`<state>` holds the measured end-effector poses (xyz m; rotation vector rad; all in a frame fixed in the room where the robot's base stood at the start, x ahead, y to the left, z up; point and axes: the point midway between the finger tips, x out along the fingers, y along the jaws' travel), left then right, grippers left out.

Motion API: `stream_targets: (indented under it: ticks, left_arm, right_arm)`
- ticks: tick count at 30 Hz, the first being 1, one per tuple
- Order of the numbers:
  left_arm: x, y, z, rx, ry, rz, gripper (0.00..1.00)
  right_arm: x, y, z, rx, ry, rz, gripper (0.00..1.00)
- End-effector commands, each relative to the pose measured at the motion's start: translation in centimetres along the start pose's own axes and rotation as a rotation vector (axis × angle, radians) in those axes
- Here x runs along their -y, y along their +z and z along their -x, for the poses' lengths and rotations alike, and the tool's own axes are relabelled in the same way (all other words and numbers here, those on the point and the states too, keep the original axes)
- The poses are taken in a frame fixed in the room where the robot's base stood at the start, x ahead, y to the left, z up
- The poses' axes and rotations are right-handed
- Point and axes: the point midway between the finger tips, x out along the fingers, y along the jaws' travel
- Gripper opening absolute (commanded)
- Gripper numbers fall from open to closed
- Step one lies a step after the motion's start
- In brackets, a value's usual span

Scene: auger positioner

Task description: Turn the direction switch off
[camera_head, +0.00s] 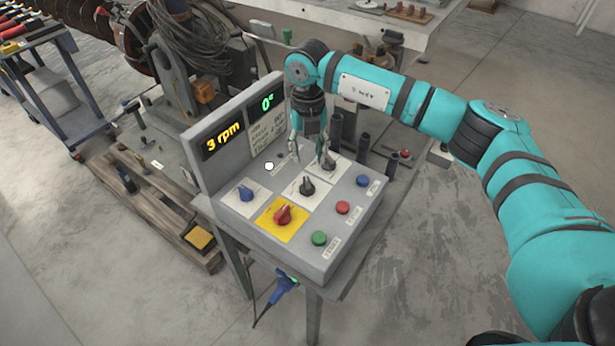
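A grey control box (262,252) stands on a metal stand with several rotary switches on its sloped top. There is a blue knob (246,194), a red knob (283,214) on a yellow plate, a black knob (307,187), and another dark knob (328,162) at the back right. The labels are too small to read, so I cannot tell which is the direction switch. My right gripper (309,156) points down over the back of the panel, fingers apart and empty, close to the back dark knob. I cannot tell whether it touches that knob. My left gripper is not in view.
Blue (363,181), red (343,208) and green (319,238) buttons line the panel's right edge. The upright display (222,141) behind reads 3 rpm and 0°. A tool cart (55,100) is far left.

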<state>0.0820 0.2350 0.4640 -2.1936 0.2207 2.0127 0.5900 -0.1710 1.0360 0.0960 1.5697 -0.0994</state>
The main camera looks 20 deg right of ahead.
Motion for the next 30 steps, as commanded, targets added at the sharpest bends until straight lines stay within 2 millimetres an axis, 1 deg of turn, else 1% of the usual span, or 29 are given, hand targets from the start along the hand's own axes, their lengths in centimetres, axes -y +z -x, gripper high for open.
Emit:
stream_targets:
  ticks: [1, 9, 12, 15, 20, 28, 30]
  left_arm:
    - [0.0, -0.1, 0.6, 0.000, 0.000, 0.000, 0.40]
    - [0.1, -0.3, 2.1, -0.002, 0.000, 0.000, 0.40]
    - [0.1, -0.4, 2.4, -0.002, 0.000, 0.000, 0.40]
    - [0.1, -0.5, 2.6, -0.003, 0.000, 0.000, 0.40]
    - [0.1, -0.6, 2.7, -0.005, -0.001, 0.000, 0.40]
    - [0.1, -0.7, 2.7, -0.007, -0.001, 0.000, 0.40]
    - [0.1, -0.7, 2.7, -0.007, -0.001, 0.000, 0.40]
  right_arm:
    - [0.0, -0.1, -0.9, -0.005, -0.001, 0.000, 0.38]
    - [-0.1, -0.1, -6.7, -0.004, 0.001, 0.000, 0.38]
    - [-0.1, -0.1, -8.3, -0.003, 0.001, 0.001, 0.38]
    - [-0.1, 0.0, -9.5, -0.002, 0.001, 0.001, 0.38]
    - [-0.1, 0.0, -10.4, 0.000, 0.002, 0.002, 0.38]
    - [-0.1, 0.0, -10.6, 0.001, 0.002, 0.002, 0.38]
    - [-0.1, 0.0, -10.6, 0.001, 0.002, 0.002, 0.29]
